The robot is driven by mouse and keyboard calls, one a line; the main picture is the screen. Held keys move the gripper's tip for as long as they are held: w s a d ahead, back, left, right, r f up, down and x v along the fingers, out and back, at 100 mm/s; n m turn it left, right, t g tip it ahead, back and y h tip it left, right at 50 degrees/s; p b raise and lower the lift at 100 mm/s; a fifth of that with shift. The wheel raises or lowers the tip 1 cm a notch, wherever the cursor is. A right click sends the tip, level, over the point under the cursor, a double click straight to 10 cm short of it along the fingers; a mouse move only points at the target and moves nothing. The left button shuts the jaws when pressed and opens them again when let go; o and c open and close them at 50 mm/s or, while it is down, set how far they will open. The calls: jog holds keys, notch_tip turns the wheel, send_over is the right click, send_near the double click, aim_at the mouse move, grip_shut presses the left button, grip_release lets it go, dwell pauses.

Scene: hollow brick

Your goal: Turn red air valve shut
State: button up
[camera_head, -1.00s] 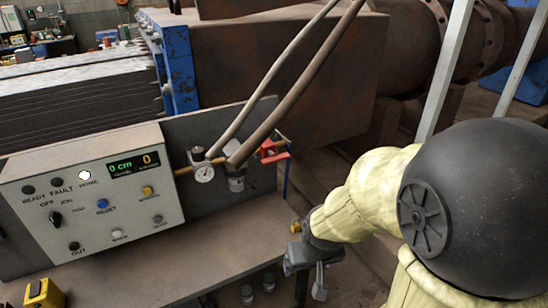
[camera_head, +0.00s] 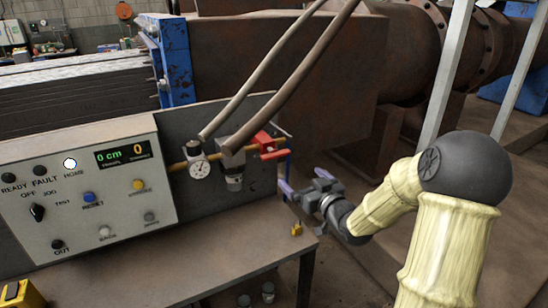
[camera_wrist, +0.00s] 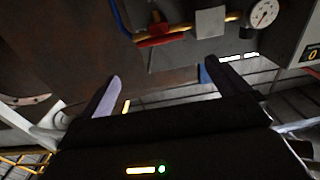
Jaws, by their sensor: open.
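The red air valve (camera_head: 264,142) sits on the right end of a brass pipe, on the grey back plate beside the control box. A red handle bar lies along the pipe just below it. In the wrist view the red handle (camera_wrist: 158,41) shows at the top, beyond the fingertips. My gripper (camera_head: 300,184) is open and empty, a little below and to the right of the valve, not touching it. In the wrist view its two fingers (camera_wrist: 165,82) are spread wide with nothing between them.
The control box (camera_head: 85,195) with knobs and buttons stands left on the bench (camera_head: 200,255). A pressure gauge (camera_head: 200,169) and filter hang left of the valve. Two hoses (camera_head: 285,85) rise from the pipe. A blue tube (camera_wrist: 118,18) runs close to the valve.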

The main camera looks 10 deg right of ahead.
aim_at(278, 156)
jog(key=shift+w, duration=0.1)
jog(key=p+x, duration=0.3)
jog(key=x, duration=1.4)
jog(key=shift+w+a, duration=0.1)
jog(key=c, duration=0.7)
